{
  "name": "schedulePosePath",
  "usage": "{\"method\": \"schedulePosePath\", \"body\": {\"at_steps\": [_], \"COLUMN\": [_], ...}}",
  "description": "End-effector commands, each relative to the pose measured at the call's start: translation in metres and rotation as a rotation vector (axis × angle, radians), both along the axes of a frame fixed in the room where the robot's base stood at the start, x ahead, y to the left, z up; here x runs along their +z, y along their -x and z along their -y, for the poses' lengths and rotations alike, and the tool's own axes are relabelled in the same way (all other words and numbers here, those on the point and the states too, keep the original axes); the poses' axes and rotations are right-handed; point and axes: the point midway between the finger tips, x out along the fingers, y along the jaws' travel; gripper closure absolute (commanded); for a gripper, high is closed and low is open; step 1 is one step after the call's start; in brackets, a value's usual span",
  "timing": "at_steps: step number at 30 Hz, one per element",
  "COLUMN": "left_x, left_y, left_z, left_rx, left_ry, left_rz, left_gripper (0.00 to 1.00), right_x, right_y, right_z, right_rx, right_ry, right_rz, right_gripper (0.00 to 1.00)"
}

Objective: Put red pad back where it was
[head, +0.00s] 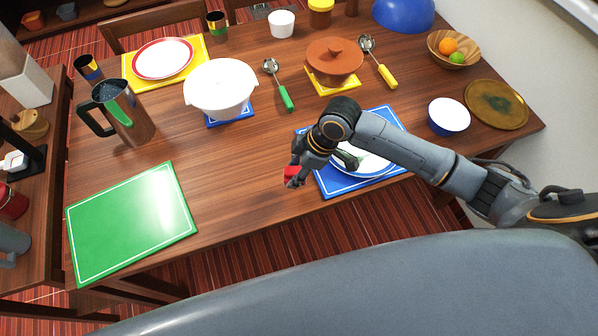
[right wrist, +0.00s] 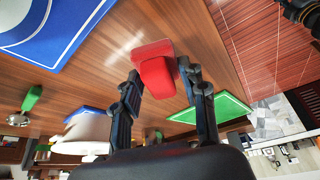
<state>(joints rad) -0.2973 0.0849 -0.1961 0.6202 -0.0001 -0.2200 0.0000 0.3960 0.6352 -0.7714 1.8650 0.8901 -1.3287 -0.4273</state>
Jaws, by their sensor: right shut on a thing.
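The red pad (head: 292,176) is held by my right gripper (head: 302,168) above the wooden table, left of the blue placemat (head: 335,188) with a plate. In the right wrist view the red pad (right wrist: 153,50) sits between the two black fingers (right wrist: 163,88), which are shut on it. It looks like a small red block with a wider end; part of it is hidden by the fingers. My left gripper is not in view.
A green placemat (head: 130,225) lies at the table's left front. A white pot (head: 219,90) and a brown lidded pot (head: 333,58) stand behind. A metal pitcher (head: 127,112) stands at left. The table between green and blue placemats is clear.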

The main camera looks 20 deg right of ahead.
Motion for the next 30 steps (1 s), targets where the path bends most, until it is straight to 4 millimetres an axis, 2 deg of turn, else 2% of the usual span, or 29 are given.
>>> {"method": "schedulePosePath", "body": {"at_steps": [5, 8, 15, 27, 28, 30], "left_x": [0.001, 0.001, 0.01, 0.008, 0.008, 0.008], "left_y": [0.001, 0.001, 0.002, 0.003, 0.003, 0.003], "left_z": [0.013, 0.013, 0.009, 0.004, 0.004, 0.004], "left_rx": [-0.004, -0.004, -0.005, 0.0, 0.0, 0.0], "left_ry": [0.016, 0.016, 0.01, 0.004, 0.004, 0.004], "left_rz": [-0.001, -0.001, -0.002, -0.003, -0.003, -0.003], "left_gripper": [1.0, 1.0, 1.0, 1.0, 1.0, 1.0], "right_x": [-0.017, -0.022, -0.051, -0.059, -0.059, -0.059], "right_y": [-0.012, -0.015, -0.016, -0.017, -0.017, -0.017], "right_z": [0.009, 0.011, 0.014, 0.014, 0.013, 0.013], "right_rx": [-0.001, -0.001, 0.0, 0.0, 0.0, 0.0], "right_ry": [-0.001, -0.001, 0.0, 0.0, 0.0, 0.0], "right_rz": [0.0, 0.001, 0.0, 0.002, 0.002, 0.002], "right_gripper": [0.83, 0.83, 0.83, 0.83, 0.56, 0.41]}}
